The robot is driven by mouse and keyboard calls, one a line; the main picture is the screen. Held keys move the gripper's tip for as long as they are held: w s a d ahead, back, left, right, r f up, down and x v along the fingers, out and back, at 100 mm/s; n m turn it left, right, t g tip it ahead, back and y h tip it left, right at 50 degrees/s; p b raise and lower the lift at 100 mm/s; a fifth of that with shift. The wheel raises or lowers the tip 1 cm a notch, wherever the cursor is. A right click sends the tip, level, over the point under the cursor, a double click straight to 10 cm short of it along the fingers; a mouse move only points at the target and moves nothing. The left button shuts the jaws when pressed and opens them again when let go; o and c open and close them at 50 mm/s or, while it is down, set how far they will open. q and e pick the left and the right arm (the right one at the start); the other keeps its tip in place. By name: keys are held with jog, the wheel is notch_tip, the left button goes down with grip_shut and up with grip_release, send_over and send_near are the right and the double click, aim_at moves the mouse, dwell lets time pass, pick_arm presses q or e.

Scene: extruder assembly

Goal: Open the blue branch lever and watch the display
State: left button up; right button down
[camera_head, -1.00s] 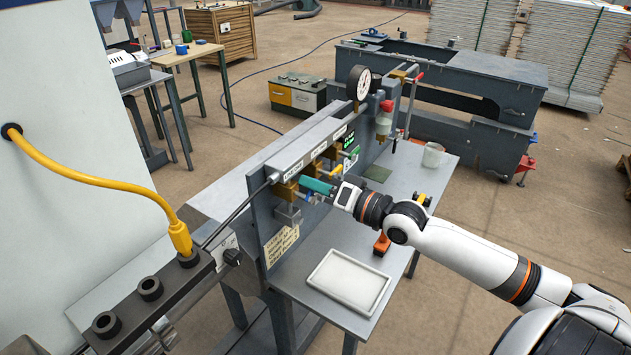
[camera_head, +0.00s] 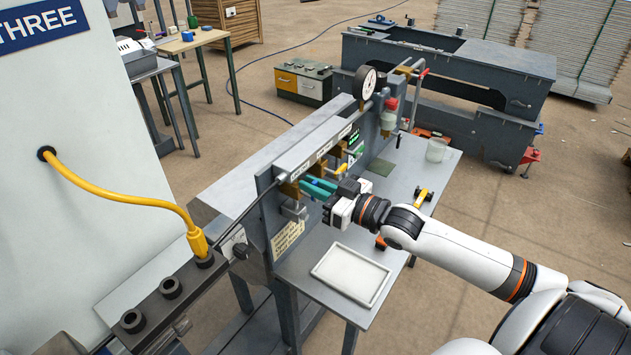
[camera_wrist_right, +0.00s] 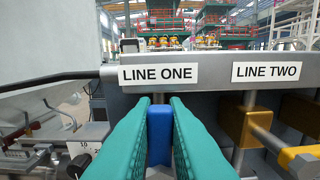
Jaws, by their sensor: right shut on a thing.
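The blue branch lever (camera_wrist_right: 160,135) stands below the LINE ONE label (camera_wrist_right: 158,75) in the right wrist view. The teal fingers of my right gripper (camera_wrist_right: 159,110) sit on both sides of it, shut on it. In the head view, my right gripper (camera_head: 318,188) is at the near end of the valve panel (camera_head: 262,215), and its fingers largely hide the lever. The display (camera_head: 355,137) shows small green characters, too small to read, higher on the panel. My left gripper is not in view.
A yellow lever (camera_head: 342,168) and a green lever (camera_head: 357,152) are further along the panel. A pressure gauge (camera_head: 366,82) stands above it. A white tray (camera_head: 351,275) lies on the side table (camera_head: 335,240), with a clear beaker (camera_head: 436,150) at its far end.

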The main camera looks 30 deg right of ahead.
jog(key=shift+a+f, duration=0.1)
jog(key=shift+f, duration=0.05)
dwell(0.4)
jog(key=c, duration=1.4)
grip_release()
jog(key=shift+c, duration=0.2)
jog(key=b+v, duration=0.1)
jog(key=v, duration=1.1)
